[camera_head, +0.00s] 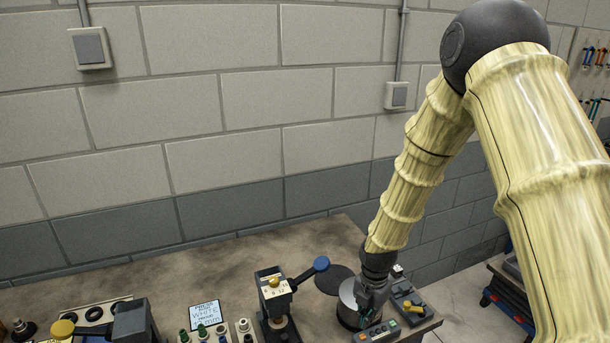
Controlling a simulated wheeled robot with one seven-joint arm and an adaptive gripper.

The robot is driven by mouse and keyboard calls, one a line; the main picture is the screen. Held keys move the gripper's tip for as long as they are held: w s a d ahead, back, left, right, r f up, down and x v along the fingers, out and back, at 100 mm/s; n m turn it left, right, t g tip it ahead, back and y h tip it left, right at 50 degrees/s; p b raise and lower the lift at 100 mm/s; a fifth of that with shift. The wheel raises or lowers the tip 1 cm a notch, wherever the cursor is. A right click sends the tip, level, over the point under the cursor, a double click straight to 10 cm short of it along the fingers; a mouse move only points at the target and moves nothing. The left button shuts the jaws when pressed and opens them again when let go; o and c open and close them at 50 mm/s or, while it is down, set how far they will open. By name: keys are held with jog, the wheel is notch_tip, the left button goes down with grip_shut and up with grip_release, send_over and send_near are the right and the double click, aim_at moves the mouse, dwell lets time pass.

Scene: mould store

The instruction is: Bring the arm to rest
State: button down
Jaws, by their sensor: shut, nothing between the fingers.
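My gripper (369,305) hangs at the end of my yellow, bamboo-like arm, low over the right part of the bench (190,268). The fingers point down and look shut, with nothing visible between them. The gripper is in front of a round metal pot (347,303) and partly hides it. I cannot tell whether the two touch. My arm bends at a dark elbow joint high at the right and comes down to the bench.
A press with a blue-knobbed lever (275,300) stands left of the gripper. A control box with coloured buttons (376,333) and a grey unit with a yellow handle (408,305) are close by. The rear left bench is bare.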

jog(key=s+f+m+b, duration=0.4)
jog(key=s+f+m, duration=0.35)
jog(key=f, duration=0.65)
jog(key=s+d+f+m+b, duration=0.1)
jog(key=s+f+m+b, duration=0.3)
jog(key=s+f+m, duration=0.6)
jog(key=s+d+f+m+b, duration=0.2)
jog(key=s+f+m+b, duration=0.3)
jog(key=s, duration=1.2)
notch_tip(320, 180, down, 5)
jog(key=m, duration=0.4)
jog(key=shift+s+d+m, duration=0.25)
jog(key=shift+s+m, duration=0.1)
